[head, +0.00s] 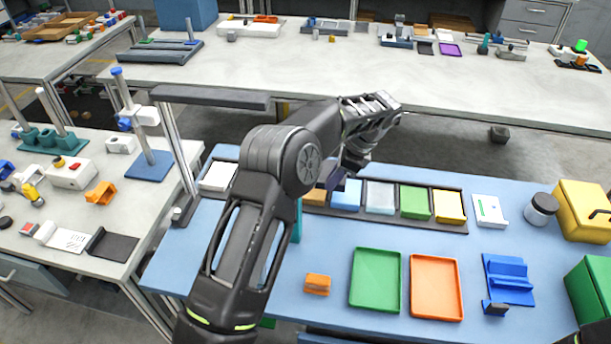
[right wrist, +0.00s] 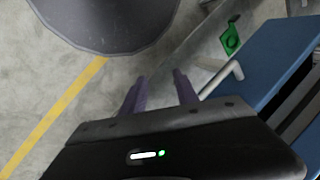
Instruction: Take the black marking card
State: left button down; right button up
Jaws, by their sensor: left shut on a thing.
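My left arm reaches across the blue table to the row of coloured cards in a dark rack (head: 445,227). My left gripper (head: 352,168) is over the middle of that row. It is shut on a small dark piece (head: 341,184), which looks like the black marking card; the gripper hides most of it. I cannot tell whether the piece is clear of the rack. In the right wrist view my right gripper (right wrist: 160,85) is open and empty, with its two fingers apart above the floor.
A green tray (head: 376,279), an orange tray (head: 436,287) and a blue stand (head: 508,279) are on the near part of the table. An orange block (head: 317,284) lies left of them. A jar (head: 541,209) and a yellow box (head: 581,211) stand at the right.

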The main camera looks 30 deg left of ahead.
pick_arm(q)
jog(key=shift+w+d+p, duration=0.25)
jog(key=shift+d, duration=0.45)
jog(key=shift+w+d+p, duration=0.2)
jog(key=shift+w+d, duration=0.05)
jog(key=shift+d, duration=0.45)
dwell(1.0)
jog(key=c, duration=2)
grip_release()
grip_shut()
